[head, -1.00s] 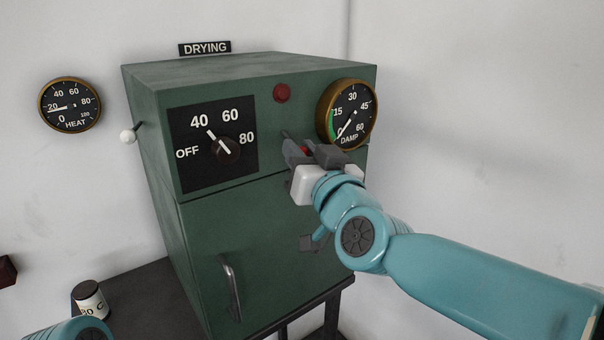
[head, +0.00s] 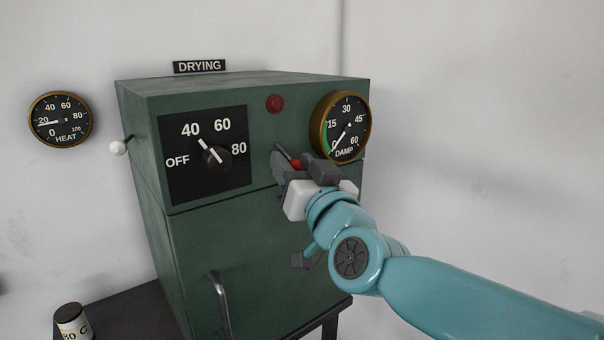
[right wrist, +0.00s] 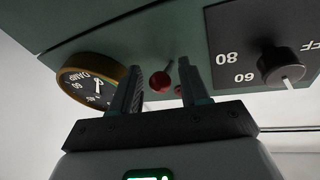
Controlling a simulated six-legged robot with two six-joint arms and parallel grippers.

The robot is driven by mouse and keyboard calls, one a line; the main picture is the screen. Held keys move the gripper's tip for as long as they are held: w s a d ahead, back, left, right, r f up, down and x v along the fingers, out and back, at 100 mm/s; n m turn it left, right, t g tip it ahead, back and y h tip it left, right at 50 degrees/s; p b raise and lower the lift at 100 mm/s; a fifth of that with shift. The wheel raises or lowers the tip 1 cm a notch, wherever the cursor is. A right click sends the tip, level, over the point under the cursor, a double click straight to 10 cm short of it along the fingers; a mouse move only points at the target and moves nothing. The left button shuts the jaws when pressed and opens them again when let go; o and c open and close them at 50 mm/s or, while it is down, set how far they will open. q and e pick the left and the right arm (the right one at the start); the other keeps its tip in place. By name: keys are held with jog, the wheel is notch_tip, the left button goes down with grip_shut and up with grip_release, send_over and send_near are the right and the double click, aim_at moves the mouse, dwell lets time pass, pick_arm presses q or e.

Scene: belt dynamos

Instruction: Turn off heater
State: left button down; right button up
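The green drying cabinet (head: 260,240) has a black dial plate marked OFF, 40, 60 and 80. The plate's round black knob (head: 217,158) has a white pointer aimed near 40. The knob also shows upside down in the right wrist view (right wrist: 282,66). My right gripper (head: 300,162) is in front of the cabinet, right of the plate and below the DAMP gauge. Its fingers are apart in the right wrist view (right wrist: 156,85), off to one side of the knob. A small red thing (head: 297,164) shows between them; whether they touch it I cannot tell. My left gripper is out of view.
A red lamp or button (head: 275,103) is above the gripper. The DAMP gauge (head: 340,127) sticks out at the cabinet's right. A white-tipped lever (head: 118,147) is on its left side. The HEAT gauge (head: 60,118) hangs on the wall. A labelled jar (head: 72,320) stands at lower left.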

jog(key=shift+s+d+f, duration=0.15)
jog(key=shift+s+d, duration=0.05)
jog(key=shift+s, duration=0.2)
jog(key=b+v, duration=0.2)
jog(key=v, duration=1.3)
jog(key=shift+s+b, duration=0.1)
jog(key=shift+b, duration=0.2)
